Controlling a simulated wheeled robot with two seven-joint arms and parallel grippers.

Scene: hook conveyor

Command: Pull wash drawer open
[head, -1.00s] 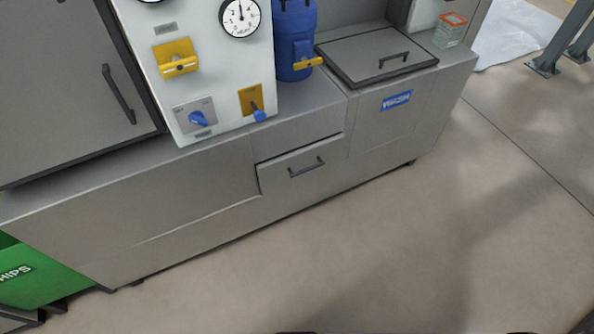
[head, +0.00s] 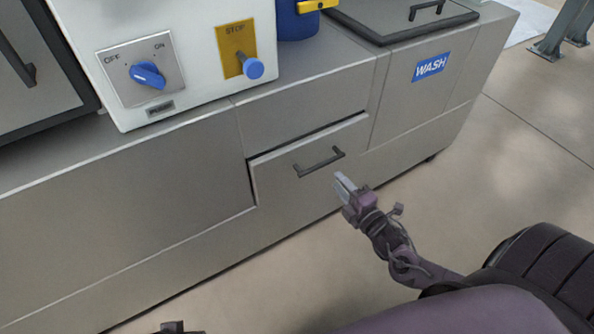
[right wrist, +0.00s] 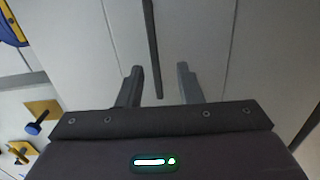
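The grey drawer (head: 290,190) sits in the cabinet front, left of and below the blue WASH label (head: 430,67). A dark gap runs along its top edge. Its dark bar handle (head: 320,163) is clear of my right gripper (head: 345,186) in the head view, with the fingertips just below and right of it. In the right wrist view my right gripper (right wrist: 160,88) is open and empty. The handle (right wrist: 152,45) lies lengthwise ahead, in line with the gap between the fingers. A dark piece at the head view's bottom edge may be my left gripper (head: 175,328); its fingers are hidden.
A white control box (head: 165,55) with a blue OFF/ON knob (head: 148,75) and a blue stop lever (head: 251,67) stands on the cabinet. A lidded basin (head: 400,20) is at the upper right. The floor before the drawer is otherwise clear.

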